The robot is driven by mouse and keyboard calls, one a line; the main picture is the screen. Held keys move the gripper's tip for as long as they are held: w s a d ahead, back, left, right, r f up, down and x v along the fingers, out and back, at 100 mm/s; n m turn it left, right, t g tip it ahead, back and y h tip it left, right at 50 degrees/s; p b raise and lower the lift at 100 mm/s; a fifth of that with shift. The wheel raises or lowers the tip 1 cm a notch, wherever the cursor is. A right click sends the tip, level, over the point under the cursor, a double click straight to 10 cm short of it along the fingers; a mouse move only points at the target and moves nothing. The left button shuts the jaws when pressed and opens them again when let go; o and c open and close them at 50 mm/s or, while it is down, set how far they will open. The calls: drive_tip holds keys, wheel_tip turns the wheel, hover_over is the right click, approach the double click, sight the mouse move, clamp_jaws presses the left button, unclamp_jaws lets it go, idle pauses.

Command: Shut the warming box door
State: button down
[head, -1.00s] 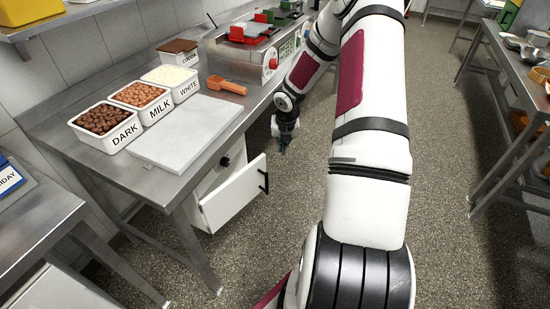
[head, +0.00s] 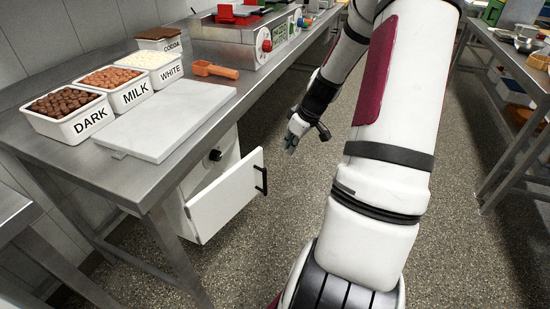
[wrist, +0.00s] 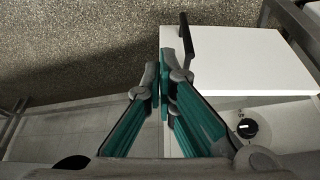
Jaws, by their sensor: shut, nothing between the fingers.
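The warming box (head: 209,171) is a white cabinet under the steel table. Its white door (head: 226,198) stands open, swung out toward the aisle, with a black bar handle (head: 261,181) on its outer end. In the wrist view the door (wrist: 245,62) lies ahead and to the right, with the handle (wrist: 186,38) near its left end and a black knob (wrist: 247,127) on the box. My gripper (head: 291,148) is shut and empty, out over the aisle to the right of the door. In the wrist view its fingertips (wrist: 159,82) overlap the door's left edge; I cannot tell whether they touch it.
The table (head: 72,158) above the box holds a marble slab (head: 168,120), tubs of chocolate, an orange scoop (head: 214,69) and a metal machine (head: 240,38). Another table (head: 510,75) stands at right. The speckled aisle floor (head: 260,245) is clear.

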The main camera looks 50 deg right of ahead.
drive_tip(key=w+f+b, duration=0.3)
drive_tip(key=w+f, duration=0.4)
drive_tip(key=f, duration=0.2)
drive_tip(key=shift+w+a, duration=0.25)
drive_tip(key=shift+a, duration=0.05)
drive_tip(key=w+n+y+b, duration=0.1)
drive_tip(key=w+n, duration=0.2)
drive_tip(key=w, duration=0.6)
drive_tip(key=shift+a, duration=0.35)
drive_tip(key=shift+r, duration=0.1)
drive_tip(key=v, duration=1.2)
